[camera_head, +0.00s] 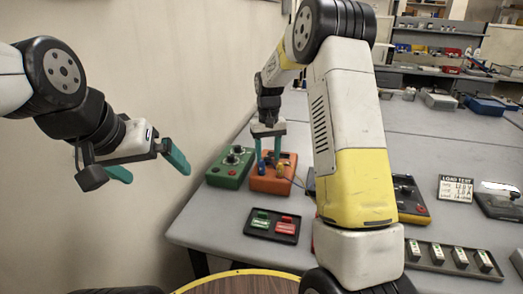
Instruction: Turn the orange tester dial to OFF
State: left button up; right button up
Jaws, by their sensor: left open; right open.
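The orange tester (285,184) sits near the left edge of the grey table. My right gripper (268,157) points down over the far part of the orange tester, with its two teal fingers apart. The dial is hard to make out; something dark shows between and beside the fingertips, and I cannot tell whether they touch it. A blue and a yellow plug stand on the tester's front part. The dial's setting is too small to read. My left gripper (149,175) is open and empty in the air left of the table, away from the tester.
A green tester (229,171) with a black knob stands just left of the orange one. A black tray (272,237) with green and red pieces lies in front. My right arm hides part of a yellow-black device (410,197). A LOAD TEST card (455,188) stands right.

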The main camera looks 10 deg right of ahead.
aim_at(268, 158)
jog(key=shift+r, duration=0.1)
notch_tip(268, 158, up, 7)
jog(key=shift+r, duration=0.3)
jog(key=shift+s+r, duration=0.2)
jog(key=shift+r, duration=0.1)
jog(key=s+d+r+t+y, duration=0.1)
jog(key=s+d+r+t, duration=0.15)
jog(key=s+r, duration=0.95)
jog(key=s+f+t, duration=0.1)
jog(key=s+t, duration=0.1)
jog(key=s, duration=0.7)
jog(key=s+a+f+t+y, duration=0.1)
jog(key=s, duration=0.8)
jog(key=shift+s+f+m+t, duration=0.25)
jog(key=shift+f+m+t, duration=0.1)
jog(key=shift+f+m, duration=0.05)
